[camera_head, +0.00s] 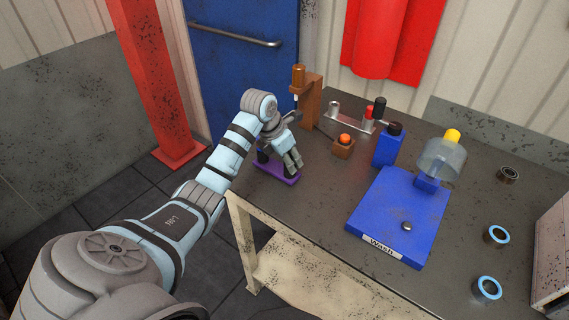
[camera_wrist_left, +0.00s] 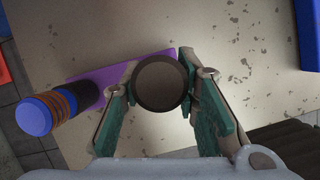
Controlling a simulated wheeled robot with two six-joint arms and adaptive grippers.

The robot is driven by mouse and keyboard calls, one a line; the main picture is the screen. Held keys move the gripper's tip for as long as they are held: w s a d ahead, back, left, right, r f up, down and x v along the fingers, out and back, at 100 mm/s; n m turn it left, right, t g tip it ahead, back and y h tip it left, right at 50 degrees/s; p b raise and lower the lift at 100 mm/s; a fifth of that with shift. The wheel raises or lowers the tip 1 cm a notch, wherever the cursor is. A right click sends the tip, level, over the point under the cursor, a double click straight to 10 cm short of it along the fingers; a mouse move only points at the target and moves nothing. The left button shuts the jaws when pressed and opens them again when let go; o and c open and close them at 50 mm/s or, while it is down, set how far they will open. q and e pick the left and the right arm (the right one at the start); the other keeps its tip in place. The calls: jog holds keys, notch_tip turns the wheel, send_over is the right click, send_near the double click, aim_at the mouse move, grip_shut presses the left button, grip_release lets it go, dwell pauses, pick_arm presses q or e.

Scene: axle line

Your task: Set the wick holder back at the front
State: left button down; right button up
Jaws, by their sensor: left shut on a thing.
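My left gripper (camera_head: 291,160) is low over the table's left corner, at a purple base (camera_head: 270,171). In the left wrist view its two fingers (camera_wrist_left: 161,88) are closed on the sides of a dark round-topped piece (camera_wrist_left: 160,84), which may be the wick holder; I cannot tell for sure. The purple base (camera_wrist_left: 112,78) shows beside and partly behind the fingers. I cannot tell whether the held piece touches it. A blue-ended cylinder with orange and dark bands (camera_wrist_left: 38,116) stands at the base's left end, outside the fingers. My right gripper is not in view.
On the table (camera_head: 320,205) are a brown stand with a copper cylinder (camera_head: 299,76), an orange button box (camera_head: 344,146), a blue Wash fixture (camera_head: 385,215) with a clear bottle (camera_head: 442,158), and several rings. The strip left of the Wash fixture is clear.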

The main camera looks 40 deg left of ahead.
pick_arm(q)
jog(key=shift+f+b, duration=0.3)
jog(key=shift+f, duration=0.2)
dwell(0.4)
jog(key=c, duration=1.2)
grip_release()
jog(key=shift+o, duration=0.2)
